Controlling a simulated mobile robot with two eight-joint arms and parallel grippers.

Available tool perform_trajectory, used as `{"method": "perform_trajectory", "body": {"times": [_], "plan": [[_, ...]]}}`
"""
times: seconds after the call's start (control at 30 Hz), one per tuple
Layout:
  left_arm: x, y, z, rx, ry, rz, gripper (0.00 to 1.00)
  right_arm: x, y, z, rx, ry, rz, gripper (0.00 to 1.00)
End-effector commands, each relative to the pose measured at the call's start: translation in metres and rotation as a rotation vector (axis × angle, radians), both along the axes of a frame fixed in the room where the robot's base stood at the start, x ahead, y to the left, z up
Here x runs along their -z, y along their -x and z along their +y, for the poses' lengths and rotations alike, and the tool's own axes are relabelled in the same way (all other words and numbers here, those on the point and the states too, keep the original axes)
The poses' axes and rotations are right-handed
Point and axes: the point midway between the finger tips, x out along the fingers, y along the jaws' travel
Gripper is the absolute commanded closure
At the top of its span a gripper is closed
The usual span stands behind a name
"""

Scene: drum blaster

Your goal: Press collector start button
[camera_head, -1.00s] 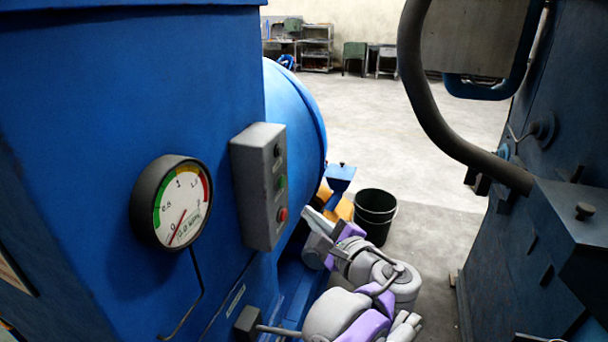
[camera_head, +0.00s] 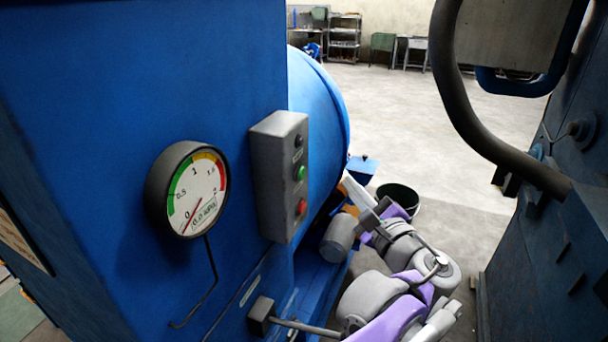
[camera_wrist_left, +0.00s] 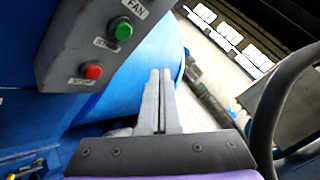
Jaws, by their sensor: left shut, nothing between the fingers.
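The grey control box (camera_head: 278,178) is mounted on the blue machine's side. It carries a dark knob at the top, a green button (camera_head: 301,173) and a red button (camera_head: 302,206). In the left wrist view, the green button (camera_wrist_left: 121,30) sits below a FAN label and the red button (camera_wrist_left: 92,71) is lower left; the lettering beside the red one is hard to read. My left gripper (camera_head: 350,188) is shut and empty, right of and apart from the box. Its fingers also show in the left wrist view (camera_wrist_left: 160,80). My right gripper is not seen.
A round gauge (camera_head: 189,190) is left of the box, its needle near zero. A black bucket (camera_head: 400,198) stands on the floor beyond my arm. A dark hose (camera_head: 480,130) and another blue machine (camera_head: 545,240) are on the right. Open floor lies behind.

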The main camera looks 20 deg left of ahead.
Motion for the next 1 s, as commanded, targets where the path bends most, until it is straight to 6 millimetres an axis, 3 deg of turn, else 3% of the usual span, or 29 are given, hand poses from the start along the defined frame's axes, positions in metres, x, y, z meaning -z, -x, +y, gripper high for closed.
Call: {"method": "perform_trajectory", "body": {"times": [0.2, 0.43, 1.0], "plan": [[0.001, 0.0, 0.034, -0.004, 0.0, -0.001, 1.0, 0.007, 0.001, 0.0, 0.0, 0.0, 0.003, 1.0], [-0.001, -0.002, 0.058, -0.002, 0.0, -0.001, 1.0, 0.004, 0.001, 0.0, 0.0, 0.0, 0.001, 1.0], [0.0, -0.002, 0.066, 0.0, 0.001, -0.001, 1.0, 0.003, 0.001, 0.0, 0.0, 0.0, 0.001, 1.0]]}}
